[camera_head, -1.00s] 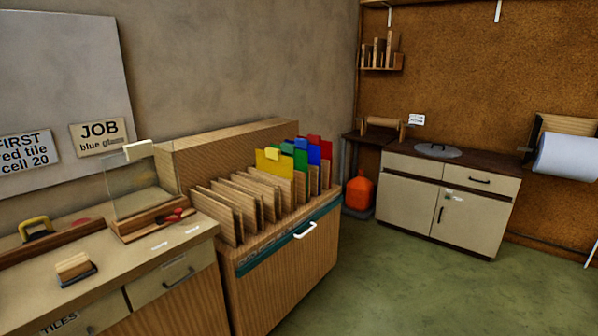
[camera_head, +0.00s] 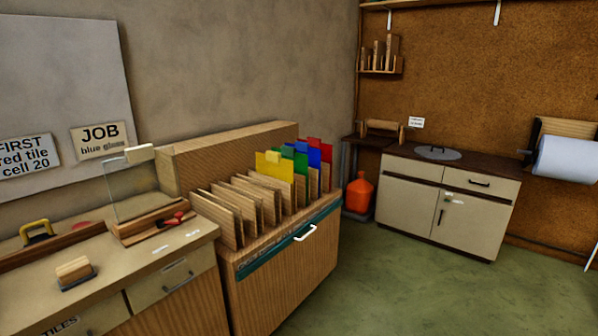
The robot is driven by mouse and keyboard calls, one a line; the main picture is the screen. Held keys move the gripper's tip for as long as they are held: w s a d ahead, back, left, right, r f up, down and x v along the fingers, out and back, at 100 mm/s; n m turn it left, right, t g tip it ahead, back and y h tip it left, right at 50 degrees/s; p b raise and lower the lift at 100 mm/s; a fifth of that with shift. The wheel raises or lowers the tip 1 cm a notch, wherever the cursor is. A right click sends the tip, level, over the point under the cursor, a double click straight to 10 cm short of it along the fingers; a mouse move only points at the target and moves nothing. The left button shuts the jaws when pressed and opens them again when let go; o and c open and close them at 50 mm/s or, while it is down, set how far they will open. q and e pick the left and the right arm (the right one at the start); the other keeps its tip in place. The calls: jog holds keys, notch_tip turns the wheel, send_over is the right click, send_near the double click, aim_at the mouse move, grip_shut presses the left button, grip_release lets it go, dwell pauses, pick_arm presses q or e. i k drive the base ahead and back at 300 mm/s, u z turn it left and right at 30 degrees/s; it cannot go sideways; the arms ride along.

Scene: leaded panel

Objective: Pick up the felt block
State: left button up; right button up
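A small wooden block with a dark grey base (camera_head: 76,272) sits on the left counter (camera_head: 150,260), near its front edge. It looks like the felt block, but I cannot make out felt on it. It stands clear of the things around it. Neither of my grippers is in view.
Behind it are a yellow-handled tool (camera_head: 37,229) and a wooden stand with a clear pane (camera_head: 135,195), with a red-handled tool (camera_head: 172,219). A wooden rack (camera_head: 285,280) of boards and coloured sheets stands to the right. Green floor (camera_head: 410,290) is open.

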aim_at(70, 275)
jog(key=u, duration=1.45)
